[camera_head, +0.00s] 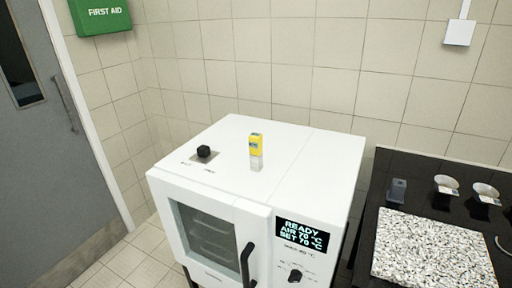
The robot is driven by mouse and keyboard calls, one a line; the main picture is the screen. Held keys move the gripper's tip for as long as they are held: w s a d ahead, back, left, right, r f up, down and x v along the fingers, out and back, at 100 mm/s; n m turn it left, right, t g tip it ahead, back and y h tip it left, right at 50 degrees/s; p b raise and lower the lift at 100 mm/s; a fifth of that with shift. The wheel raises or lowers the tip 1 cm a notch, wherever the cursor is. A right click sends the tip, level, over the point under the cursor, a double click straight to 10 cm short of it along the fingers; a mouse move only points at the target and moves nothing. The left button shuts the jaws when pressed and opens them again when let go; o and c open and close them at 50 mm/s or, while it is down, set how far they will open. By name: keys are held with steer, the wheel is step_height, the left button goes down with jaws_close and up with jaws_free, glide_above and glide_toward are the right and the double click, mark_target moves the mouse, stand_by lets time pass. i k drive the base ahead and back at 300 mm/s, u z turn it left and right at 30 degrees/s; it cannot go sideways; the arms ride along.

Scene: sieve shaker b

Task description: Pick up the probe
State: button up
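A small upright yellow-and-white object (256,151) stands on the white top of the oven (230,165). It has a yellow upper part with a small dark patch and a pale lower part. It may be the probe, but I cannot tell for sure. My gripper is not in view.
A black knob (204,151) sits on the oven top, left of the yellow object. The oven front has a glass door, a black handle (248,264) and a lit display (302,235). Right is a black counter (424,172) with a speckled slab (432,252), a grey block (397,190) and small cups.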

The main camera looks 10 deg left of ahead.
mark_target(255, 140)
steer(key=u, duration=0.7)
steer(key=i, duration=1.35)
steer(key=z, duration=0.15)
